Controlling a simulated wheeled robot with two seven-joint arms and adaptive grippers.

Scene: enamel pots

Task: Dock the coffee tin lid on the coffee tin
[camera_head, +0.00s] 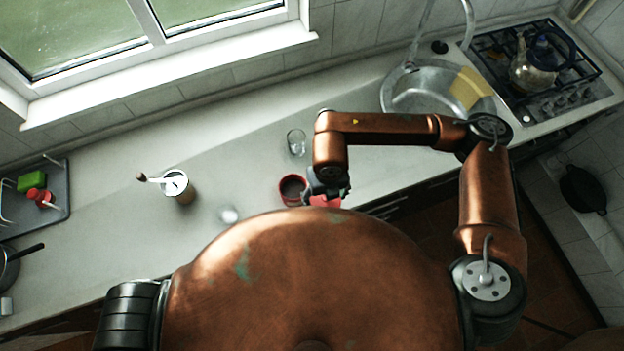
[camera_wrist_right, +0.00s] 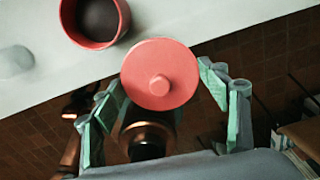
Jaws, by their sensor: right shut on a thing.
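The coffee tin (camera_head: 284,196) is a round red tin, open at the top with a dark inside, standing on the counter. It also shows at the top left of the right wrist view (camera_wrist_right: 68,24). The coffee tin lid (camera_wrist_right: 178,84) is a flat red disc with a small round knob. My right gripper (camera_head: 318,192) is shut on the lid, with a finger at each side of its rim. The lid is just right of the tin in the head view (camera_head: 326,201), partly covered by the gripper, apart from the tin and over the counter's front edge. My left gripper is out of view.
A drinking glass (camera_head: 296,143) stands behind the tin. The sink (camera_head: 400,99) and stove (camera_head: 552,75) are at the back right. Counter around the tin is mostly clear.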

